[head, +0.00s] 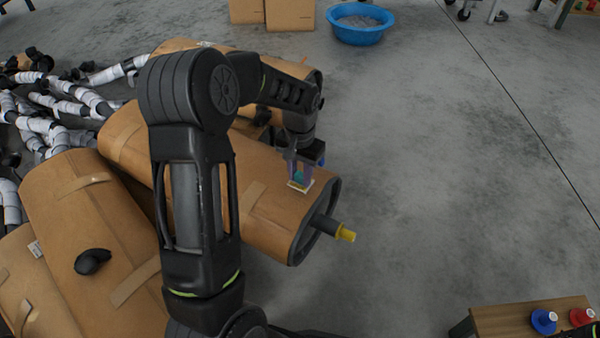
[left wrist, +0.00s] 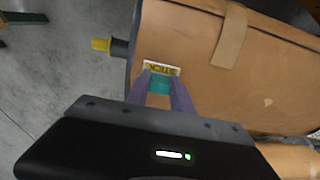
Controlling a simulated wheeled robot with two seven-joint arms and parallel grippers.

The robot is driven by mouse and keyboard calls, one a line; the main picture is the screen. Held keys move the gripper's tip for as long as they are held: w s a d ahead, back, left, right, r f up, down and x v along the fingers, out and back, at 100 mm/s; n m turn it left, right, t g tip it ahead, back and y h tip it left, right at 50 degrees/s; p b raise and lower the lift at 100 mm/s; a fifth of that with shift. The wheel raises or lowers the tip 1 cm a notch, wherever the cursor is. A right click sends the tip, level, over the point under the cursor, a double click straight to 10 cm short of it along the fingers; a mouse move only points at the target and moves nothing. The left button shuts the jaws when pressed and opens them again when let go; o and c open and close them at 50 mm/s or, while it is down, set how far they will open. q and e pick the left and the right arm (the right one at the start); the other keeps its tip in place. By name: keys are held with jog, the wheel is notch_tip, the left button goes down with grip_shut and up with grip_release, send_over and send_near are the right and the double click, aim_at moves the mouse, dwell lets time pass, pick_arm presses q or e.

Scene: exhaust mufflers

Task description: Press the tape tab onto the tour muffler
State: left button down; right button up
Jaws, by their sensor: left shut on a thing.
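The muffler under my left gripper (head: 300,178) is a large brown paper-wrapped cylinder (head: 225,170) with a dark end rim and a pipe with a yellow cap (head: 345,235). It also shows in the left wrist view (left wrist: 200,40). My left gripper (left wrist: 162,85) is shut on a small teal piece with a white, yellow-lettered label, the tape tab (left wrist: 162,68). The tab lies at or very close to the wrapped surface near the capped end; I cannot tell if it touches. A tan tape strip (left wrist: 229,38) crosses the wrap beside it. My right gripper is not in view.
More wrapped mufflers (head: 85,220) lie at the left, with wrapped pipes (head: 50,110) behind. A blue basin (head: 361,24) and cardboard boxes (head: 290,14) stand at the back. A wooden surface (head: 500,318) with blue and red items is at lower right.

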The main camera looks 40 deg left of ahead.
aim_at(300, 183)
pick_arm(q)
jog(key=shift+f+b, duration=0.4)
jog(key=shift+f, duration=0.8)
jog(key=shift+f, duration=0.45)
jog(key=shift+r, duration=0.1)
jog(key=shift+r+p, duration=0.35)
jog(key=shift+r, duration=0.1)
jog(key=shift+f+b, duration=0.3)
jog(key=shift+f, duration=0.25)
dwell(1.0)
jog(key=shift+r, duration=0.15)
jog(key=shift+r+p, duration=3)
jog(key=shift+r, duration=0.4)
